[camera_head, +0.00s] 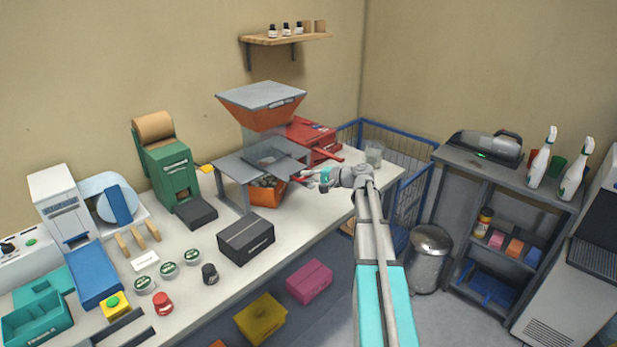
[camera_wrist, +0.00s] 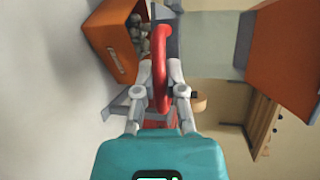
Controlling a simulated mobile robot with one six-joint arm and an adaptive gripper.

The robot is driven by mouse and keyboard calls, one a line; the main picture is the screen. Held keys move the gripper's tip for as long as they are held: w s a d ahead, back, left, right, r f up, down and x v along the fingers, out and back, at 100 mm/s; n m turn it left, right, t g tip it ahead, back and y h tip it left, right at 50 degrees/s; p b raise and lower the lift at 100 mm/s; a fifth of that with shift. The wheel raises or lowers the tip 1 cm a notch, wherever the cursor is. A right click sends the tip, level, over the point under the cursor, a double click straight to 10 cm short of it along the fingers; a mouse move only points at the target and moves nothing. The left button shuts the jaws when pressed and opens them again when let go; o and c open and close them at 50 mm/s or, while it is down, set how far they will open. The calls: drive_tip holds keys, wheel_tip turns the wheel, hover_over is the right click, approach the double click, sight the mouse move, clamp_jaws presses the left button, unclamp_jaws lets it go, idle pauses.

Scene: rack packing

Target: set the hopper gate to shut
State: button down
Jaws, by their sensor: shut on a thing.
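The hopper (camera_head: 262,112), orange with a grey lid, stands on a grey stand (camera_head: 232,168) on the bench. The gate's red handle (camera_head: 300,179) is at the front right of the stand; in the wrist view it is a red loop (camera_wrist: 160,40) between my fingers. My gripper (camera_head: 318,178) is shut on this handle, and its fingertips also show in the wrist view (camera_wrist: 160,75). A grey plate runs from the stand toward the handle. I cannot tell how far the gate is in.
An orange bin (camera_wrist: 105,38) holding several small parts sits under the hopper; it also shows in the head view (camera_head: 262,196). A black box (camera_head: 246,240) is on the bench in front.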

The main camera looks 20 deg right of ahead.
sight(275, 165)
drive_tip(key=w+a, duration=0.1)
drive_tip(key=w, duration=0.2)
drive_tip(key=w+a, duration=0.1)
drive_tip(key=w, duration=0.2)
drive_tip(key=w+a, duration=0.1)
drive_tip(key=w, duration=0.3)
drive_tip(key=shift+w+a, duration=0.1)
drive_tip(key=shift+a, duration=0.2)
drive_tip(key=c, duration=0.7)
unclamp_jaws()
drive_tip(key=shift+s, duration=0.2)
